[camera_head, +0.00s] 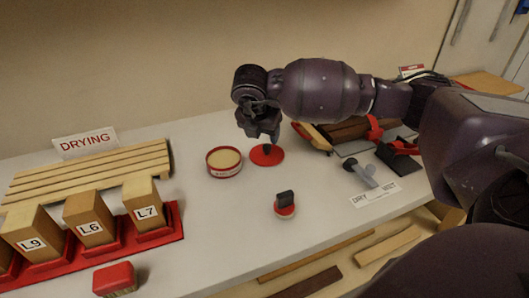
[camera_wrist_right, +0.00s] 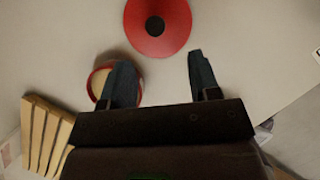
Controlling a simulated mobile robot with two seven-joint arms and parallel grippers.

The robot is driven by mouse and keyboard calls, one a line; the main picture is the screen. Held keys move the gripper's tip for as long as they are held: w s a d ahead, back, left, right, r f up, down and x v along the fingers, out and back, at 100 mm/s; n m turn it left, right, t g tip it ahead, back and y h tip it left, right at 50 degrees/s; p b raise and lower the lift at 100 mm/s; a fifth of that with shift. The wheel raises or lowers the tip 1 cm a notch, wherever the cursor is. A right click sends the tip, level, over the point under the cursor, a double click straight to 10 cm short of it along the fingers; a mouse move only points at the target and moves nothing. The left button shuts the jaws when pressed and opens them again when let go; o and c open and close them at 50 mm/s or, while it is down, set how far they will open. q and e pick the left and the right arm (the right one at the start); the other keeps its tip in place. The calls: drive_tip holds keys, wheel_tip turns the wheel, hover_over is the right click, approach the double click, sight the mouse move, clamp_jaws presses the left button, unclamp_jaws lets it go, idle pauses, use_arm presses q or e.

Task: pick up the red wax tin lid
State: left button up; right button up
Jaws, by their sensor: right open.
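The red wax tin lid (camera_head: 267,156) is a flat red disc with a dark knob, lying on the white bench to the right of the open wax tin (camera_head: 224,161). My right gripper (camera_head: 262,138) is just above the lid in the head view and partly hides it. In the right wrist view the lid (camera_wrist_right: 157,25) is beyond the fingertips, with its dark knob in line with the gap. The right gripper (camera_wrist_right: 155,75) is open and empty there. The tin (camera_wrist_right: 100,83) is partly behind its left finger. My left gripper is in neither view.
A red-based dark-handled object (camera_head: 285,204) stands in front of the lid. Wooden blocks (camera_head: 90,220) in a red rack and a slatted drying rack (camera_head: 90,172) are at left. A red box (camera_head: 115,279) is at the front. Tools and a DRY/WET sign (camera_head: 375,195) are at right.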

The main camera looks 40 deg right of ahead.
sight(267, 146)
drive_tip(key=shift+x, duration=1.15)
drive_tip(key=shift+w+f, duration=0.1)
drive_tip(key=shift+f, duration=0.1)
drive_tip(key=shift+d+f, duration=0.15)
drive_tip(key=shift+f, duration=0.1)
drive_tip(key=x, duration=0.1)
drive_tip(key=b+x, duration=0.1)
drive_tip(key=x, duration=0.2)
drive_tip(key=shift+w+d, duration=0.2)
drive_tip(key=shift+w, duration=0.15)
drive_tip(key=shift+f, duration=0.15)
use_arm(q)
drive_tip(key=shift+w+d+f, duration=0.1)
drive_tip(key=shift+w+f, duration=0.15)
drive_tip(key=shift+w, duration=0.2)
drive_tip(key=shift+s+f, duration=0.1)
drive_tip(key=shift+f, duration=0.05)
use_arm(e)
drive_tip(key=c, duration=1)
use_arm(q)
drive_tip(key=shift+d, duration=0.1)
